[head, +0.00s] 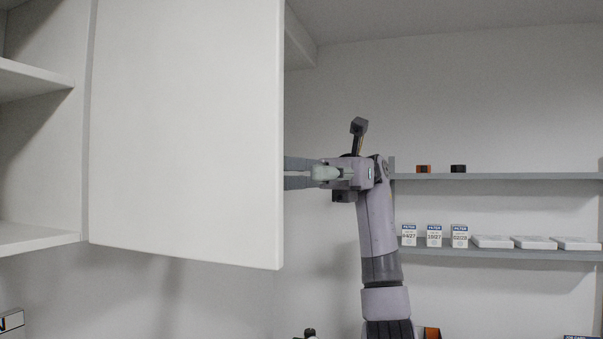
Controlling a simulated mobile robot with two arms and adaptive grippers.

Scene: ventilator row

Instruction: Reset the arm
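My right arm rises from the bottom, right of the middle. Its gripper (300,173) points left at the free edge of a white cabinet door (186,130). The two grey fingers lie one above the other with a gap between them, and nothing shows in the visible part of the gap. Their tips are hidden behind the door edge, so I cannot tell whether they touch the door. My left gripper is not in view.
An open white cabinet with shelves (35,80) stands at the left. A grey wall shelf (500,253) at the right holds filter boxes (434,236) and flat white packs (535,242). An upper shelf (500,177) holds an orange item (424,169) and a dark item (458,168).

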